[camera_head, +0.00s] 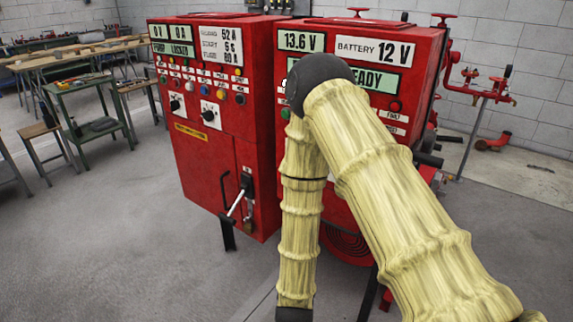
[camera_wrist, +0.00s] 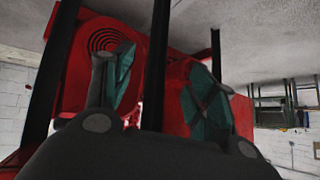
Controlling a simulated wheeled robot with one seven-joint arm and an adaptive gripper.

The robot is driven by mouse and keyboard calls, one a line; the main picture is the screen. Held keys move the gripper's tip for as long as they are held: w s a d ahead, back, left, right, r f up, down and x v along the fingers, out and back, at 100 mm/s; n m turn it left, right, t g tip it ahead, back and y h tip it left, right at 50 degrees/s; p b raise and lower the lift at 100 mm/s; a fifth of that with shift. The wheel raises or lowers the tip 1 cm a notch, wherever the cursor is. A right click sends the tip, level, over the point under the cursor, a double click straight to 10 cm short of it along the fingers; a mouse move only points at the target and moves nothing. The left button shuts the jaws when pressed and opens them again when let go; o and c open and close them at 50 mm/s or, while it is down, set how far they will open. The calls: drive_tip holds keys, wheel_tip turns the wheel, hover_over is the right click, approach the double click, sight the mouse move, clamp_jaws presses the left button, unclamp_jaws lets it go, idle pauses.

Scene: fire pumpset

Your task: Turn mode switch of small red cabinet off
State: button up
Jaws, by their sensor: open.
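Two red cabinets stand side by side in the head view. The left cabinet (camera_head: 205,160) has a "PUMP LOCKED" display and two black rotary switches on white plates, one at left (camera_head: 175,103) and one at right (camera_head: 210,115). The right cabinet (camera_head: 425,65) shows "13.6 V" and "BATTERY 12V"; my arm covers much of its front. I cannot tell which is the small one or read the switch labels. My gripper (camera_wrist: 160,82) is open and empty in the wrist view, its teal-padded fingers apart. In the head view it is out of frame below.
A lever handle (camera_head: 238,203) sticks out from the left cabinet's lower front. A round grille (camera_wrist: 108,38) and dark posts (camera_wrist: 157,65) are near my fingers in the wrist view. Red pipework (camera_head: 480,85) stands at right. Workbenches (camera_head: 85,100) stand at left, with clear floor before them.

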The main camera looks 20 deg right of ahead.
drive_tip(key=w+a+r+m+t+h, duration=0.2)
drive_tip(key=w+r+m+t+h, duration=0.15)
drive_tip(key=w+r, duration=0.65)
wheel_tip(320, 180, up, 24)
drive_tip(key=w+a+m+h+b, duration=0.2)
drive_tip(key=w+a+m+h, duration=0.1)
drive_tip(key=m+h, duration=0.6)
drive_tip(key=w+d+y+p, duration=0.1)
drive_tip(key=w+d, duration=0.5)
drive_tip(key=d, duration=0.2)
drive_tip(key=shift+w+d+f+m+g+p, duration=0.15)
drive_tip(key=shift+d+f+m+g+p, duration=0.05)
drive_tip(key=shift+d+m+g+p, duration=0.2)
drive_tip(key=shift+y, duration=0.25)
drive_tip(key=c, duration=1)
